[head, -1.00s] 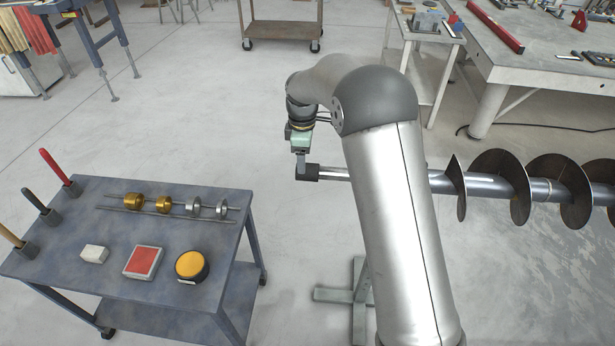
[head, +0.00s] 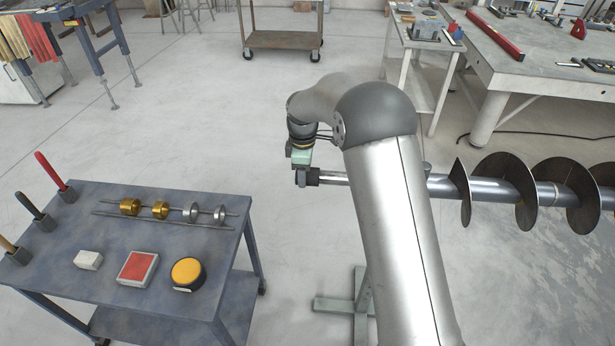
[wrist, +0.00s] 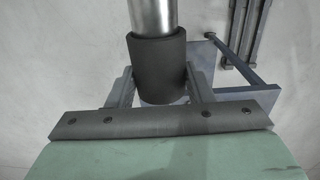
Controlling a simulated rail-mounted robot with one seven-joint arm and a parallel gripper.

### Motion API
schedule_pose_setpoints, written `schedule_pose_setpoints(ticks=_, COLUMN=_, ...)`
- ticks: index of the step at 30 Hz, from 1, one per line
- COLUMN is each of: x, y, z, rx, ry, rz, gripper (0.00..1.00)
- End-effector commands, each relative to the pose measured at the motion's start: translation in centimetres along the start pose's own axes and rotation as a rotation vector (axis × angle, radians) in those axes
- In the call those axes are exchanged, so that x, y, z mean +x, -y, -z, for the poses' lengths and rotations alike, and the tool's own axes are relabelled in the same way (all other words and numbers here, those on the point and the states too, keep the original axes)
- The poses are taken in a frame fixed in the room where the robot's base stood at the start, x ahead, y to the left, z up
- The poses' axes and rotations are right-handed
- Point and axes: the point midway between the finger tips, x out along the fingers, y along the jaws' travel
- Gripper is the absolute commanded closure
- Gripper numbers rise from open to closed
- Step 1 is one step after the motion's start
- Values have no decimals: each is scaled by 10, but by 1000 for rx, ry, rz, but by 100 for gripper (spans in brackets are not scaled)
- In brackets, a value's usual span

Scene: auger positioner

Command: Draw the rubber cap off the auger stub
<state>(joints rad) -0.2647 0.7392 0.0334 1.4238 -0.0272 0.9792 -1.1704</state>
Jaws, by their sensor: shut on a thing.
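The black rubber cap (wrist: 158,62) sits over the end of the bare metal auger stub (wrist: 153,14) in the wrist view, and the stub runs into its mouth. In the head view the dark cap (head: 313,177) is at the left end of the stub (head: 334,178), partly hidden by my gripper. My gripper (head: 301,176) reaches down over the cap from above. In the wrist view my gripper (wrist: 158,85) has one finger on each side of the cap, shut on it. My arm hides part of the shaft between stub and flights.
The auger flights (head: 525,190) extend to the right. A green stand (head: 345,305) is on the floor below. A blue-grey table (head: 110,240) at left bears rings on rods, a red pad, a yellow-topped round button and upright handles. Floor between table and stub is clear.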

Motion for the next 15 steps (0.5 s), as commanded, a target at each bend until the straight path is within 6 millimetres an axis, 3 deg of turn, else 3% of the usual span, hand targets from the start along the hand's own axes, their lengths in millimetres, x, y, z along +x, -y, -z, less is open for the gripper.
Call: schedule_pose_setpoints(ticks=15, x=-2, y=0, z=11, rx=-1, ry=0, rz=1, gripper=67)
